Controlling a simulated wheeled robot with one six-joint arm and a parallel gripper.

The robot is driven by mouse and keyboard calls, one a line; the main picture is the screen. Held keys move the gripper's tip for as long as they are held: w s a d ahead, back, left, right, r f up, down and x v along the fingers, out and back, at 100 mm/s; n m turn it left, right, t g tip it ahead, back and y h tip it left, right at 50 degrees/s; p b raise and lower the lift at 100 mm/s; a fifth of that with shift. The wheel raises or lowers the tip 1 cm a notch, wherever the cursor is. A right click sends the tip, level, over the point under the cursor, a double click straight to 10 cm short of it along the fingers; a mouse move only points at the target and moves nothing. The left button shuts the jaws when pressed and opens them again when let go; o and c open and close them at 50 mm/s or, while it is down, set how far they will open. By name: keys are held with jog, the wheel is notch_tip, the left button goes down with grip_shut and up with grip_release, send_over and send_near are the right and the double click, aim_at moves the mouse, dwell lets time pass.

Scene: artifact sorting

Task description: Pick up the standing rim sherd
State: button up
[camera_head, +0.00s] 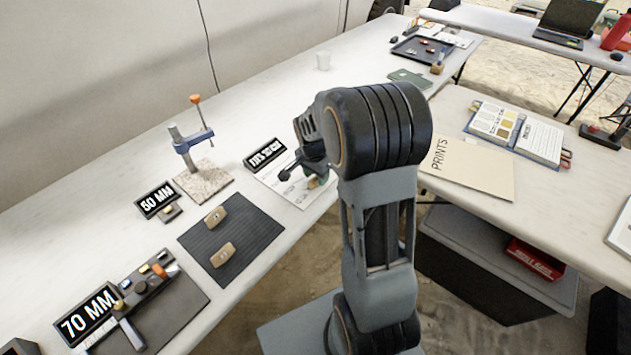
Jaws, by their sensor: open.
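My gripper (291,170) is dark and partly hidden by my own arm; it is open, low over a white printed sheet (291,191) on the table. A small tan piece (313,183) shows beside the gripper over the sheet, with something green near it. It may be the standing rim sherd, but its shape and stance are too small to tell. I cannot tell whether the gripper touches it. Two tan pieces with small marks, one farther (215,217) and one nearer (222,256), lie on a dark ribbed mat (252,226), left of the gripper.
A stand with a blue clamp (193,140) rises left of the gripper. A black label sign (265,155) stands close behind the sheet. A "50 MM" sign (156,200) and a "70 MM" sign (88,314) stand at left.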

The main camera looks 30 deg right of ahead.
jog(key=shift+f, duration=0.2)
jog(key=shift+c, duration=0.3)
grip_shut()
jog(key=shift+r, duration=0.15)
